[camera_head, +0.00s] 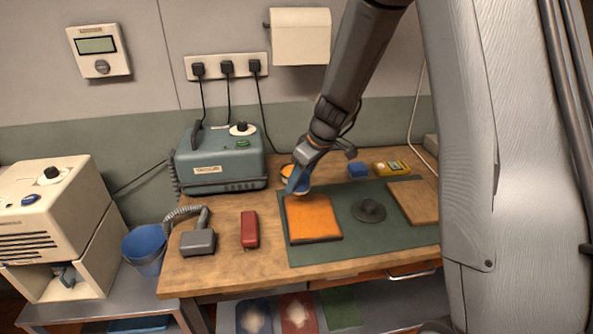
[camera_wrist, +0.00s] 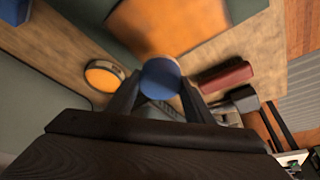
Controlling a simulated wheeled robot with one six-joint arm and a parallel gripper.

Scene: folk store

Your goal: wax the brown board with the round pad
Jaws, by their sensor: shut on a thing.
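My gripper (camera_head: 299,184) is shut on a round blue pad (camera_wrist: 161,76), which sits between the fingertips in the wrist view. In the head view it hangs near the back left corner of an orange-brown board (camera_head: 313,222) on the green mat. Whether the pad touches that board cannot be told. The board also shows, blurred, in the wrist view (camera_wrist: 170,24). A duller brown board (camera_head: 415,200) lies at the mat's right. A round open tin with orange contents (camera_head: 287,170) is partly hidden behind my gripper; it is clear in the wrist view (camera_wrist: 103,76).
A dark round knobbed piece (camera_head: 369,209) lies on the green mat (camera_head: 365,240) between the boards. A red block (camera_head: 249,229) and a grey corded tool (camera_head: 198,241) lie left. A teal machine (camera_head: 221,160) stands behind them. Blue (camera_head: 357,170) and yellow (camera_head: 391,167) items lie at the back.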

